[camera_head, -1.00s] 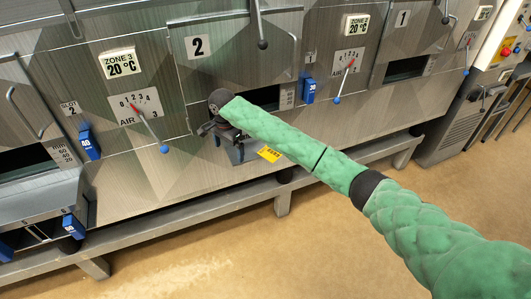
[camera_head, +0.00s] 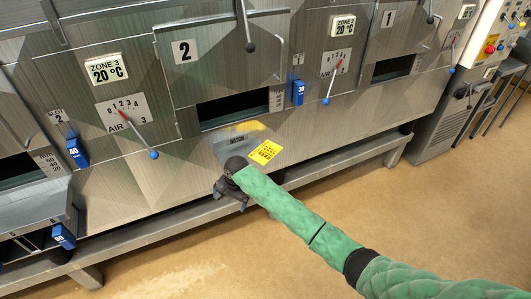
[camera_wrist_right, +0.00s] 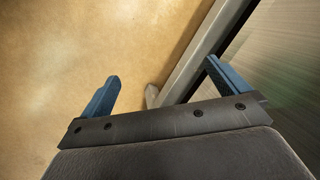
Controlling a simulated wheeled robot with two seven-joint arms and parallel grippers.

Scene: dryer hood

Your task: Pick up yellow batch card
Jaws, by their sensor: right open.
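The yellow batch card (camera_head: 265,152) shows in the head view, with dark print on it. It sits at a small metal holder (camera_head: 230,147) on the machine front, below the slot of door 2. My right gripper (camera_head: 228,196) is below and to the left of the card, apart from it in the picture. In the wrist view its two blue fingers (camera_wrist_right: 160,84) are spread with nothing between them; the card is not in that view. My left gripper is not in view.
The metal dryer front (camera_head: 190,120) has dark slots, blue tags and levers with blue knobs (camera_head: 155,155). A metal rail (camera_head: 160,237) runs along its foot, close below my right gripper. The tan floor (camera_head: 270,260) in front is clear.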

